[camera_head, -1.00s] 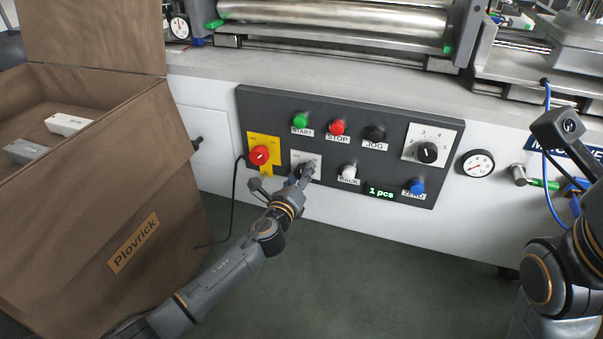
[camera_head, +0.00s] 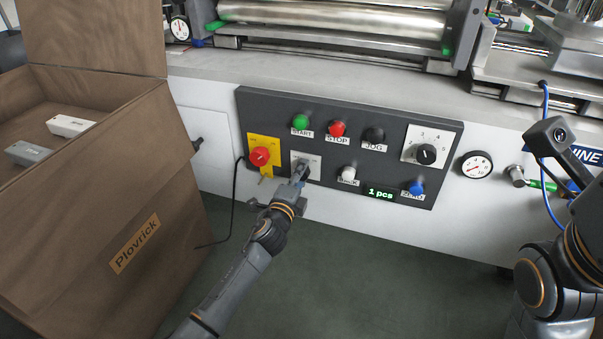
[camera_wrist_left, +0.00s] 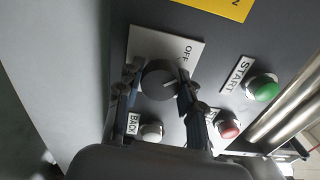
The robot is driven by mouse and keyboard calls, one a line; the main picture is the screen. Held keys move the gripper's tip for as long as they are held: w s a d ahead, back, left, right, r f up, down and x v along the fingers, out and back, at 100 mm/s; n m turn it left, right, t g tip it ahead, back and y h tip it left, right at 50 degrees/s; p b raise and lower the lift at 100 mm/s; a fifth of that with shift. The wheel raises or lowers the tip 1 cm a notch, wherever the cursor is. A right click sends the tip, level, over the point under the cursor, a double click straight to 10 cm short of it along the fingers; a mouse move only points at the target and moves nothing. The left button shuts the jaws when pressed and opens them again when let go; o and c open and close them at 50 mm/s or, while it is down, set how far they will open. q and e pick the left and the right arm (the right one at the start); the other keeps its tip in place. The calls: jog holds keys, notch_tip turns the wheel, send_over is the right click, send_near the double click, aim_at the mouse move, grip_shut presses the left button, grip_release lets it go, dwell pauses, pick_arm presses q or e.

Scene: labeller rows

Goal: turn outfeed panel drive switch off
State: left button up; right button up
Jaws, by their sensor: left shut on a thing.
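The outfeed panel (camera_head: 395,178) is a dark plate on the front of the white machine. Its drive switch is a round dark knob (camera_wrist_left: 160,80) on a light plate (camera_wrist_left: 143,42) with an "OFF" label, seen in the left wrist view. My left gripper (camera_head: 302,172) is at this switch and hides most of it in the head view. In the left wrist view its two fingers (camera_wrist_left: 158,98) are shut on either side of the knob. A pale pointer line on the knob points toward the right finger, not straight at "OFF".
A red knob (camera_head: 260,156) on a yellow plate sits just left of the switch. Green START (camera_head: 301,121), red STOP (camera_head: 337,128) and white BACK (camera_head: 348,173) buttons are close by. The floor in front is clear.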

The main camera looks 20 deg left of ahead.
pick_arm(q)
jog(key=shift+a+n, duration=0.1)
jog(key=shift+n, duration=0.4)
jog(key=o, duration=1.2)
jog(key=s, duration=1.2)
jog(key=shift+a, duration=0.2)
